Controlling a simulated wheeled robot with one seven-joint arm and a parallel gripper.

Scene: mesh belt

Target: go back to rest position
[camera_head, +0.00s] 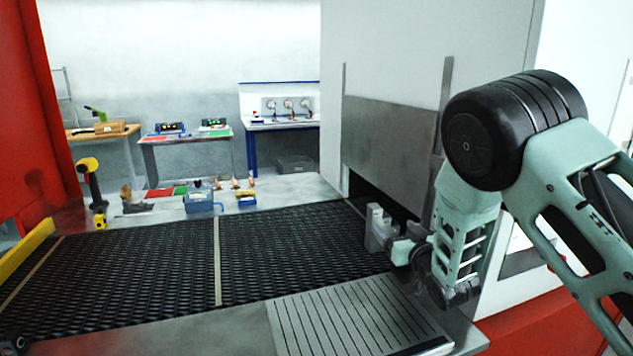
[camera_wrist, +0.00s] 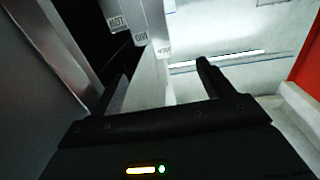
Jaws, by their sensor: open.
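My gripper (camera_wrist: 160,88) shows in the wrist view with its two dark fingers spread apart and no object clearly held between them. In the head view my arm reaches in from the right and its end is low, in front of the opening under the grey shutter. A pale grey block-like piece (camera_head: 379,229) stands at the arm's end, over the right part of the belt. I cannot tell whether it touches my gripper. Small labelled tags (camera_wrist: 140,38) hang beyond the fingers in the wrist view.
The black mesh belt (camera_head: 120,275) runs across the front and into the opening below the shutter (camera_head: 388,140). A ribbed metal plate (camera_head: 345,318) lies at the near edge. A yellow handheld tool (camera_head: 93,185) and a blue box (camera_head: 199,202) stand behind the belt, which is bare on the left.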

